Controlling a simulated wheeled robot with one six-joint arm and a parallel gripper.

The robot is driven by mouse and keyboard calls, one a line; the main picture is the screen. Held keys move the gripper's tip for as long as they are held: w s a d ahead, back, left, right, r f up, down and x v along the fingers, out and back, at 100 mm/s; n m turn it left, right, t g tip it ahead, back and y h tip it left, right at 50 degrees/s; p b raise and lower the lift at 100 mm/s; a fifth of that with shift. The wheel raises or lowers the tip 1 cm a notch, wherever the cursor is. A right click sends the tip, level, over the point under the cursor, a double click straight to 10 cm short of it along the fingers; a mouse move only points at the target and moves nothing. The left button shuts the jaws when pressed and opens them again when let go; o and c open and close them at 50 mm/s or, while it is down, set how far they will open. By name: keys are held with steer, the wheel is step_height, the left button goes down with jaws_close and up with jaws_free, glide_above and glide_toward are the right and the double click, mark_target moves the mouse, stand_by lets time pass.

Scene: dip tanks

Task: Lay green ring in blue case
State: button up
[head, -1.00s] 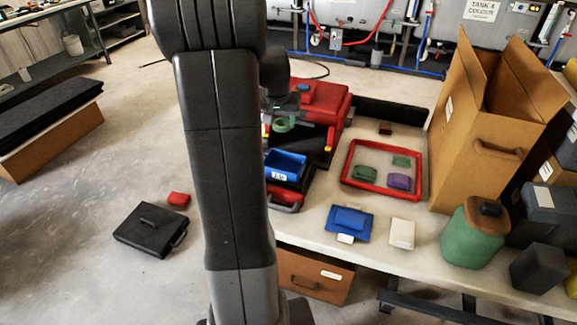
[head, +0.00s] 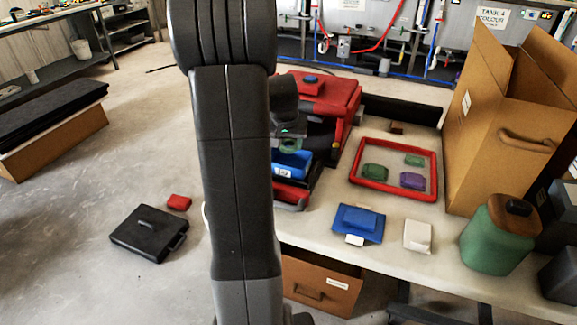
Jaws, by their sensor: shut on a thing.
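My gripper (head: 288,134) is partly hidden behind my own arm and shows dark against the dark background. It is shut on the green ring (head: 290,146), of which only a small part shows. The ring is at the far edge of an open blue case (head: 290,170) with a white label, seemingly just above it. I cannot tell whether the ring touches the case. The blue case sits on the red and black thing at the left end of the table, and my arm hides its left side.
A red tray frame (head: 393,194) holds green and purple pieces. A blue lidded block (head: 358,222), a white block (head: 417,235), a green jar (head: 497,236) and a tall cardboard box (head: 500,150) stand on the table. A black case (head: 148,232) lies on the floor.

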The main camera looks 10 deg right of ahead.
steer(key=shift+f+b, duration=0.3)
steer(key=shift+f, duration=3.1)
steer(key=shift+f, duration=0.1)
steer(key=shift+f, duration=0.15)
steer(key=o, duration=1)
steer(key=shift+r, duration=0.35)
steer(key=p+v, duration=0.1)
steer(key=v, duration=1)
steer(key=shift+s+r, duration=0.25)
steer(key=shift+r, duration=0.1)
